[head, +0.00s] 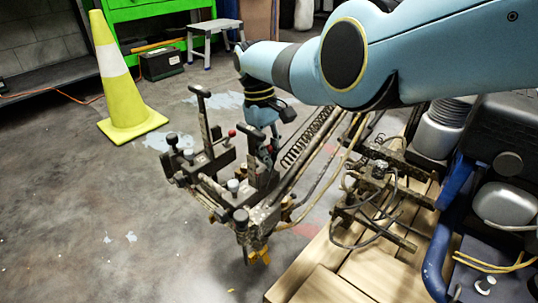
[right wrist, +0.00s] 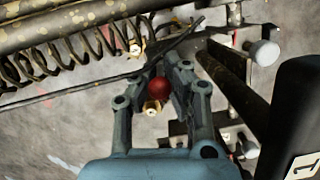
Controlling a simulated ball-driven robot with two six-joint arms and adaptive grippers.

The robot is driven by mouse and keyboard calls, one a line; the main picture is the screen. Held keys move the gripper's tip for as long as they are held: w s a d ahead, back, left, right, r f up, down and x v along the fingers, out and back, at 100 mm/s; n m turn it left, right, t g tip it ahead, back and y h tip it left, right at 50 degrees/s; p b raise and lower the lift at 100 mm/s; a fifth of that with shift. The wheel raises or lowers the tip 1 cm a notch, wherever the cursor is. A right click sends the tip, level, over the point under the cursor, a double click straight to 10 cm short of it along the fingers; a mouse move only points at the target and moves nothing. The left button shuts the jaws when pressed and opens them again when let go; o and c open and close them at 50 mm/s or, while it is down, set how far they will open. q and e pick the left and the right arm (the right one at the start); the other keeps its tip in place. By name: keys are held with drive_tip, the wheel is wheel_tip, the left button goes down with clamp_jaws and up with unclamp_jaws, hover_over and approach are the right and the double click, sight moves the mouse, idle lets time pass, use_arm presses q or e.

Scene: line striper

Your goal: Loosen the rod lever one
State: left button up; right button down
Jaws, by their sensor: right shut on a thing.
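The line striper's rod mechanism (head: 212,185) stands in the middle of the head view, with black upright handles and several knobs. My right gripper (head: 268,150) reaches down into it beside a black upright handle (head: 252,160). In the right wrist view, my right gripper (right wrist: 159,75) is shut on a small red-knobbed lever. Its red ball knob (right wrist: 158,87) shows between the two fingers, with a brass-coloured fitting (right wrist: 152,107) just below it. Another red knob (head: 232,133) shows left of the gripper in the head view. My left gripper is not in view.
A coil spring (head: 303,140) and cables lie close right of the gripper; the spring (right wrist: 60,55) also crosses the wrist view. A dark part with a white label (right wrist: 303,168) is near at right. A yellow cone (head: 118,80) stands on open floor at left.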

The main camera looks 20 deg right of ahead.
drive_tip(key=c, duration=1.2)
unclamp_jaws()
drive_tip(key=v, duration=1.2)
